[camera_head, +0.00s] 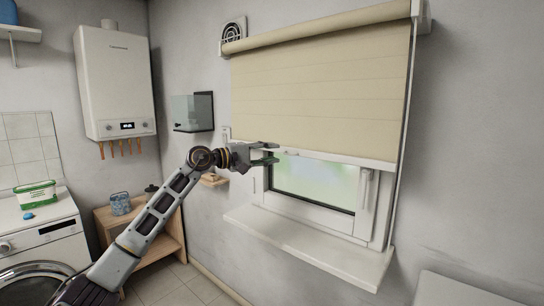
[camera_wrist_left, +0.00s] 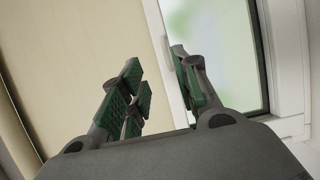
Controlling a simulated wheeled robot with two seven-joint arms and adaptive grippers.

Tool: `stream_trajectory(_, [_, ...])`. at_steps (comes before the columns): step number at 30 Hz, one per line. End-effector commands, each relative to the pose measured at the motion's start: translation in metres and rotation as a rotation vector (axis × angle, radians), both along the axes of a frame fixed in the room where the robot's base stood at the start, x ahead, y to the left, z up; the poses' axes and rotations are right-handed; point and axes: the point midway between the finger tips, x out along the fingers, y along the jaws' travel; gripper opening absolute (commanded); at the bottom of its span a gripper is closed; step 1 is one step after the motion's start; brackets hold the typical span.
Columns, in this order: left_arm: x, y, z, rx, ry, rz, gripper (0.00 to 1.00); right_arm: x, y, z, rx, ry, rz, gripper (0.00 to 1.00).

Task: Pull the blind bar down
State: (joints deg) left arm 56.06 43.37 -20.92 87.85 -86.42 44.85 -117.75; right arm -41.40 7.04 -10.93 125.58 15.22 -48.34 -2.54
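The blind bar (camera_head: 340,158) is a white strip along the bottom edge of a beige roller blind (camera_head: 320,95), which covers the upper part of the window. My left gripper (camera_head: 275,153) is at the bar's left part, with its fingers pointing right. In the left wrist view its two green-padded fingers (camera_wrist_left: 157,58) are spread apart with nothing clamped. There the white bar (camera_wrist_left: 165,60) appears between them, nearer the right finger. I cannot tell whether a finger touches it. My right gripper is out of view.
The window (camera_head: 312,183) has a white handle (camera_head: 365,190) at its right. A white sill (camera_head: 310,248) juts out below. A small glass-fronted wall cabinet (camera_head: 192,112) and a small shelf are left of the window. A boiler (camera_head: 115,80) hangs further left, with a washing machine below.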

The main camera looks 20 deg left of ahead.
Motion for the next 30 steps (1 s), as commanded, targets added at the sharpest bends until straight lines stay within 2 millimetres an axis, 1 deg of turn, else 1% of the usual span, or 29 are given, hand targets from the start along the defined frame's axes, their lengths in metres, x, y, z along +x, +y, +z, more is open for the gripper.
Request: stream_trajectory(30, [-0.032, 0.029, -0.001, 0.0, 0.0, 0.0, 0.31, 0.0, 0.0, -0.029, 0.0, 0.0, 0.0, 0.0])
